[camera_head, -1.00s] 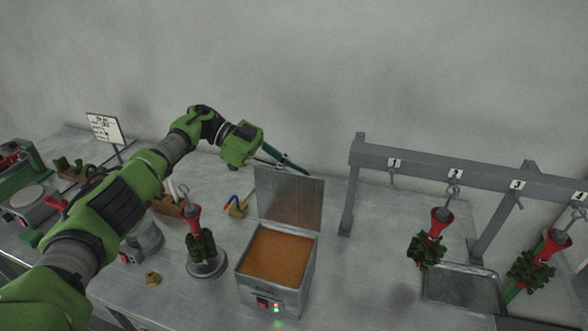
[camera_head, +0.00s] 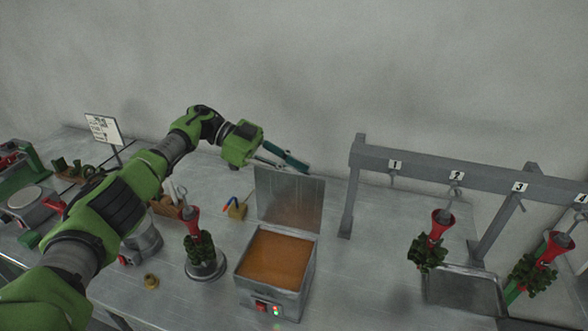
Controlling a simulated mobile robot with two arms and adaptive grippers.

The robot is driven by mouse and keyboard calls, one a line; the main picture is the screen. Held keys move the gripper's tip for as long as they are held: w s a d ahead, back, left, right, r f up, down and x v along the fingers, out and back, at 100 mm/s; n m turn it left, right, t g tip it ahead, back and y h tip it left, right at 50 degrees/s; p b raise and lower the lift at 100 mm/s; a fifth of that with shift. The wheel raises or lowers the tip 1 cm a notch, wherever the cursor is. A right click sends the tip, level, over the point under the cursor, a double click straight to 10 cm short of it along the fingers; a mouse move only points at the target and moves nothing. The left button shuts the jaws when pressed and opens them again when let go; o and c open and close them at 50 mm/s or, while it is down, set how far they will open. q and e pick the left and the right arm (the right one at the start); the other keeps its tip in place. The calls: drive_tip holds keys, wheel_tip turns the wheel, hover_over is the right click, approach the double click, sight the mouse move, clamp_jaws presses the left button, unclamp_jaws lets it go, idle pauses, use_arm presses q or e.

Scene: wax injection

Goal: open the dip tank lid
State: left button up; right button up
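The dip tank (camera_head: 272,285) is a grey metal box with orange-brown wax (camera_head: 275,256) inside and a red switch and lit lamps on its front. Its lid (camera_head: 289,198) stands upright along the back edge, so the tank is open. My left gripper (camera_head: 287,164) is at the lid's top edge, coming from the left. Its two dark teal fingers are spread apart with nothing seen between them. The lower finger is close to the lid's top edge; I cannot tell whether it touches. My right gripper is out of view.
A red-and-green wax tree (camera_head: 199,244) stands on a round base left of the tank. A grey numbered rack (camera_head: 349,200) stands to the right, with similar trees hanging over a tray (camera_head: 465,290).

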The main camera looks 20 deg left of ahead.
use_arm(q)
drive_tip(key=v, duration=0.7)
drive_tip(key=shift+a, duration=0.35)
